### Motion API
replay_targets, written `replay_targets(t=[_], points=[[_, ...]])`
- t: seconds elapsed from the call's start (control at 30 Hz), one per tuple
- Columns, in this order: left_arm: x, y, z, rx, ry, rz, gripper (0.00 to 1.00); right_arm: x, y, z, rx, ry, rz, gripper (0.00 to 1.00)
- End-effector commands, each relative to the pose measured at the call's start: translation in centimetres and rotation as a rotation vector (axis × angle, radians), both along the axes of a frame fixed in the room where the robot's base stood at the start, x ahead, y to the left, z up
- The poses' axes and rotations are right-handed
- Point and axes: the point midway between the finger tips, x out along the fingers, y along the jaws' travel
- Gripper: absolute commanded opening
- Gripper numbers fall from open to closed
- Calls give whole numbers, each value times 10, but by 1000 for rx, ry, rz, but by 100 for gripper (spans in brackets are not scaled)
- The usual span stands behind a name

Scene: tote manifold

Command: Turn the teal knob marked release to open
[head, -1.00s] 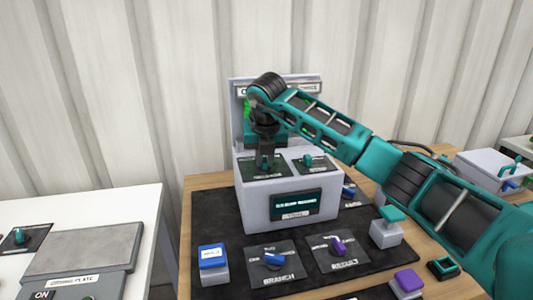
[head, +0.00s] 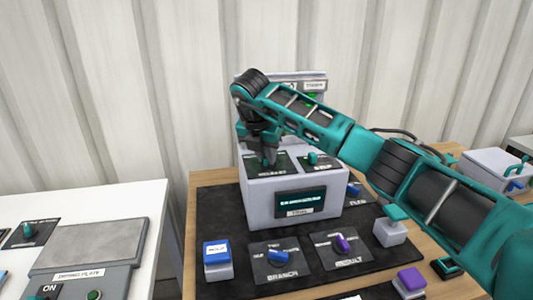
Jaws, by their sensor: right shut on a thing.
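A grey box (head: 262,205) stands on a dark mat, with two dark plates on its sloping top. My right gripper (head: 268,163) points down onto the left plate and is shut on the teal knob there, which its fingers mostly hide. The lettering on that plate (head: 283,168) is too blurred to read surely. A second teal knob (head: 312,158) on the right plate is uncovered. The box's front carries a small lit display (head: 300,202), its text unreadable. My left gripper is not in view.
A labelled panel (head: 315,86) rises behind the box, partly hidden by my right arm. In front are a blue branch knob (head: 279,257), a purple result knob (head: 342,243) and a blue-topped block (head: 216,254). A white table (head: 150,200) stands left.

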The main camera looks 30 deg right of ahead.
Motion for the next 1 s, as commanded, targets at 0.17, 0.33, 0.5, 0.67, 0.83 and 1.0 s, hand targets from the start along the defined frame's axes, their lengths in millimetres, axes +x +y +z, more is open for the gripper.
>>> replay_targets(t=[0.17, 0.33, 0.5, 0.67, 0.83, 1.0], points=[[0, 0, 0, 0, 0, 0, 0, 0, -1, 1, 1, -3, -5, 0], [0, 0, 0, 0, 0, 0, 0, 0, -1, 1, 1, -3, -5, 22], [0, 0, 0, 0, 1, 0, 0, 0, -1, 1, 1, -3, -3, 38], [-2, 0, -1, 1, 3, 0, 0, 0, 0, 0, 1, -1, -3, 42], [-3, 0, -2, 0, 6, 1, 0, 0, 1, 3, 0, -2, -1, 42], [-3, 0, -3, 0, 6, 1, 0, -5, 7, 24, 0, -7, 0, 42]])
